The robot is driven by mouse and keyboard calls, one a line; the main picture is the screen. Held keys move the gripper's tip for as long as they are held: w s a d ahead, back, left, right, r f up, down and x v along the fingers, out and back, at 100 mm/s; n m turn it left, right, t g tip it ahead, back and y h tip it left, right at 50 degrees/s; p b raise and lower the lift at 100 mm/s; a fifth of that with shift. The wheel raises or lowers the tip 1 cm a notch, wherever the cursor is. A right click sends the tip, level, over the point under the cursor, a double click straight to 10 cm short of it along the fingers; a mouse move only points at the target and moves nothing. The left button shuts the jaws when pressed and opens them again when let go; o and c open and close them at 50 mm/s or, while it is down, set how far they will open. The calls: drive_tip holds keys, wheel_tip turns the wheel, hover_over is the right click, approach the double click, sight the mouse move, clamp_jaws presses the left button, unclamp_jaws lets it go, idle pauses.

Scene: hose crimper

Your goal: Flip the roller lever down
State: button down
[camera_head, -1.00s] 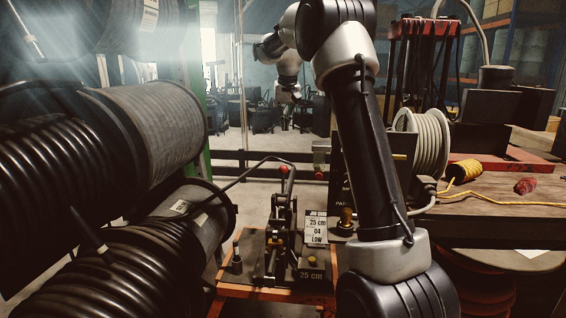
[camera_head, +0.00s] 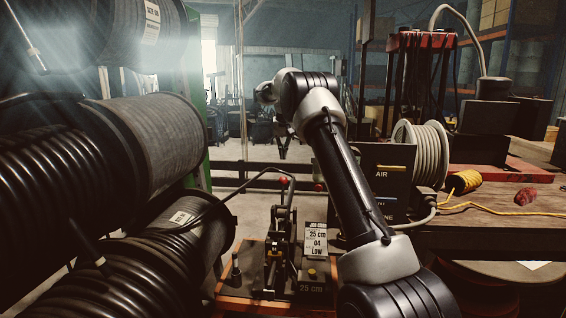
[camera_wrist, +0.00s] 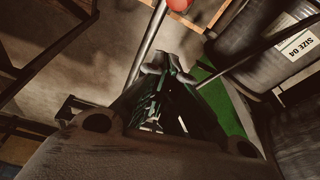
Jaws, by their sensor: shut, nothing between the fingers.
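A lever with a red ball knob (camera_head: 283,181) stands upright on the crimping machine (camera_head: 277,245), at the lower middle of the head view. I take it for the roller lever. In the wrist view, a red knob (camera_wrist: 179,9) on a silver rod (camera_wrist: 148,45) shows at the top. The rod runs down to the left and passes beside or behind my fingertips. My gripper (camera_wrist: 167,64) is shut and empty in the wrist view, with its tips close to the rod. I cannot tell whether they touch. In the head view my gripper is not clearly seen.
A job card reading 25 cm, 04, LOW (camera_head: 316,242) stands right of the machine. Black hose reels (camera_head: 150,140) fill the left side. An air panel (camera_head: 383,185) and a wooden bench (camera_head: 490,213) stand at right. A black hose arches near the lever.

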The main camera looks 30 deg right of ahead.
wheel_tip(320, 180, down, 8)
drive_tip(key=s, duration=0.1)
drive_tip(key=shift+s+a+f, duration=0.15)
drive_tip(key=shift+s+a, duration=0.15)
drive_tip(key=shift+a, duration=0.15)
idle(0.3)
